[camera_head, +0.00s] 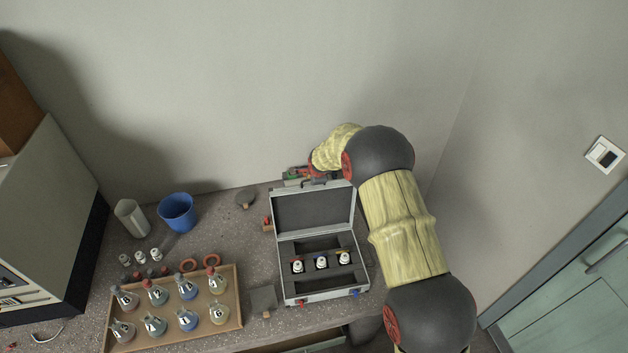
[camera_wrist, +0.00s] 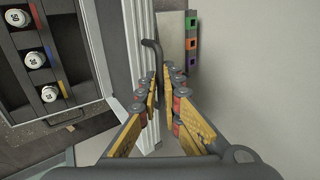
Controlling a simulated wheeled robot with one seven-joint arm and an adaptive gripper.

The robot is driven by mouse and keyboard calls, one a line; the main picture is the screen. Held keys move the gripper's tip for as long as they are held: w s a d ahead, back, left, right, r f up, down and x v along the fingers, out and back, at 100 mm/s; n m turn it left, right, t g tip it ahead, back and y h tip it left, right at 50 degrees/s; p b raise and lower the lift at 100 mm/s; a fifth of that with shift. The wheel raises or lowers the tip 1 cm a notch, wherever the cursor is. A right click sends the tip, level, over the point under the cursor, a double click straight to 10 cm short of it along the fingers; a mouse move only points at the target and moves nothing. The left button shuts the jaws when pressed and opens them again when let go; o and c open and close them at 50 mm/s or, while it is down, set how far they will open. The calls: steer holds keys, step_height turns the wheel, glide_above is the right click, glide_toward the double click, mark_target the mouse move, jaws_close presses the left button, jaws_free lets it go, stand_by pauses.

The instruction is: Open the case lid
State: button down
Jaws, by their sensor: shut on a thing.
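The silver case (camera_head: 327,294) stands on the bench with its lid (camera_head: 312,211) raised, leaning up and back, its dark lining facing forward. The lid's dark handle (camera_wrist: 151,50) sticks out from the lid's silver edge in the wrist view. My gripper (camera_wrist: 161,84) has its fingers closed around the handle. In the head view my gripper (camera_head: 306,176) is at the lid's top edge, partly hidden. Inside the case, several small white-capped vials (camera_head: 321,263) stand in a row in the dark insert.
A blue cup (camera_head: 178,212) and a pale cylinder (camera_head: 131,217) stand further left. Coloured blocks (camera_wrist: 192,44) lie behind the lid. The wall is close behind.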

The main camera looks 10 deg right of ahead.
steer(key=shift+w+r, duration=0.25)
steer(key=shift+r, duration=0.15)
steer(key=c, duration=2.3)
jaws_free()
steer(key=shift+c, duration=0.2)
steer(key=o, duration=0.4)
steer(key=shift+s+f, duration=0.25)
steer(key=shift+c, duration=0.2)
steer(key=v, duration=1.2)
steer(key=shift+c, duration=0.4)
